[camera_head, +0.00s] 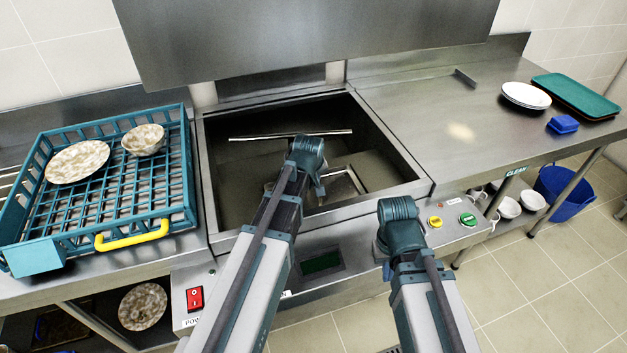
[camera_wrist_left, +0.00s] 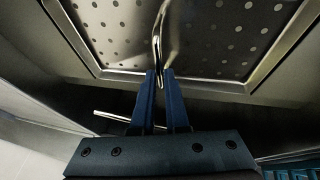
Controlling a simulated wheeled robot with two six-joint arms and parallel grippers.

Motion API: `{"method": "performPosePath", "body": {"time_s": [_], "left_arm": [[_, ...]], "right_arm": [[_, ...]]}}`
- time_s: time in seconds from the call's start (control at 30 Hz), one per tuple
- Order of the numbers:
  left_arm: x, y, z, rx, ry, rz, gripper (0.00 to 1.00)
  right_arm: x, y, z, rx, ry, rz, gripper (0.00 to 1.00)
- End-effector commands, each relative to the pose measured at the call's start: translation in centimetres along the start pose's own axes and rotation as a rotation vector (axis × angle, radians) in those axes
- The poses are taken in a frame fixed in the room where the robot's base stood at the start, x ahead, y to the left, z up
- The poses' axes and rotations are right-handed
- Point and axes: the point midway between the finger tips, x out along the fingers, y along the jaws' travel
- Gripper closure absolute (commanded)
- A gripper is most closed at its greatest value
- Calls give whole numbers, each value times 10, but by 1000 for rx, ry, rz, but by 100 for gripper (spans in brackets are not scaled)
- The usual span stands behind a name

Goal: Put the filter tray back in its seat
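The filter tray (camera_wrist_left: 225,35) is a perforated metal plate with a raised rim and a thin wire handle (camera_wrist_left: 156,45). In the left wrist view, my left gripper (camera_wrist_left: 159,73) has its blue fingers close on both sides of the handle and appears shut on it. In the head view, part of the tray's frame (camera_head: 352,178) shows inside the open wash tank (camera_head: 228,185), beside my left wrist, which hides the rest. The tray's seat cannot be made out. My right gripper (camera_head: 387,270) hangs in front of the machine, apart from the tray; its fingers are mostly hidden.
A thin metal bar (camera_head: 290,136) spans the tank. The raised hood (camera_head: 300,35) is above it. A teal dish rack (camera_head: 110,190) with a plate and bowl stands left. The right counter (camera_head: 420,100) is mostly clear, with white plates (camera_head: 526,95) and trays (camera_head: 575,95) farther right.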

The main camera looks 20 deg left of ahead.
Motion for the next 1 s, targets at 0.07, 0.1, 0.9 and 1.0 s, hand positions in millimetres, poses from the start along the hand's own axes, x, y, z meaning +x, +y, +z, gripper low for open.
{"method": "performPosePath", "body": {"time_s": [0.07, 0.1, 0.9, 1.0], "left_arm": [[0, 0, 0, 0, 0, 0, 74], [0, 0, 0, 0, 0, 0, 67], [-39, 1, -2, 0, 0, 0, 58], [-56, 1, -3, 0, 0, 0, 58]], "right_arm": [[0, 0, 0, 0, 0, 0, 100], [0, 0, 0, 0, 0, 0, 100], [-36, 3, 2, 0, 0, 0, 100], [-51, 5, 3, 0, 0, 0, 100]]}}
